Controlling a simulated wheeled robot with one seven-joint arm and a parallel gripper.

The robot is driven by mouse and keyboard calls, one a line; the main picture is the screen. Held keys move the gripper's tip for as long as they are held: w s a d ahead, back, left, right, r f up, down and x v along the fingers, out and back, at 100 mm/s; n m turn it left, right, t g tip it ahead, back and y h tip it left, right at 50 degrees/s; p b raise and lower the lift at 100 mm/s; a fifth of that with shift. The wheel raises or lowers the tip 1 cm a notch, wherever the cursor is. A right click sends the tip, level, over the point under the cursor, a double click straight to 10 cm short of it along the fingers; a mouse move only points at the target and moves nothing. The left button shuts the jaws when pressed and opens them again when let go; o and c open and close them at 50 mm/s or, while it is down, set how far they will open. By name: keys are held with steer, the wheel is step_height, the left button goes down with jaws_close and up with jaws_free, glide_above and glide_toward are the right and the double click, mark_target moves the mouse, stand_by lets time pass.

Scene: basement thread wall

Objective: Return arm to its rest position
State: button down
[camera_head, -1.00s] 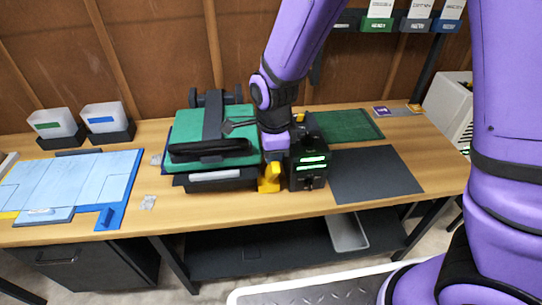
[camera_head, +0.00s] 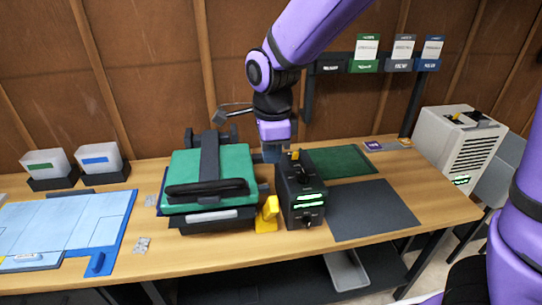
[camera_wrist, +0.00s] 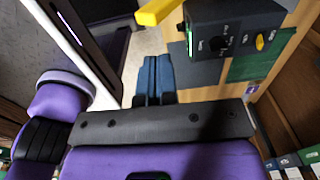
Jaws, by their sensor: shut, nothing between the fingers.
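My gripper (camera_head: 271,155) hangs at the end of my purple arm above the back of the bench, between the green-topped press and the black control box. In the head view its fingers are partly hidden behind the box. In the wrist view the two bluish fingers (camera_wrist: 153,80) are side by side, shut and empty. The black control box (camera_head: 301,190) has lit green displays and a knob; it also shows in the wrist view (camera_wrist: 232,32). A yellow piece (camera_head: 267,216) stands between the press and the box.
The press (camera_head: 210,165) with a black handle stands left of my gripper. A dark mat (camera_head: 372,210) and a green mat (camera_head: 340,161) lie right. A blue board (camera_head: 103,235) and two bins lie left. A card rack (camera_head: 390,66) hangs behind; a white unit (camera_head: 460,150) stands far right.

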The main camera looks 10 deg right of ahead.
steer(key=s+d+r+n+t, duration=0.2)
steer(key=s+d+r+n, duration=0.5)
steer(key=s+d+n, duration=0.1)
steer(key=s+d+r+n+t, duration=0.2)
steer(key=s+d+r+n, duration=0.6)
steer(key=d, duration=0.5)
steer(key=shift+s+n+t, duration=0.4)
steer(key=shift+s+n, duration=0.35)
steer(key=shift+n, duration=0.25)
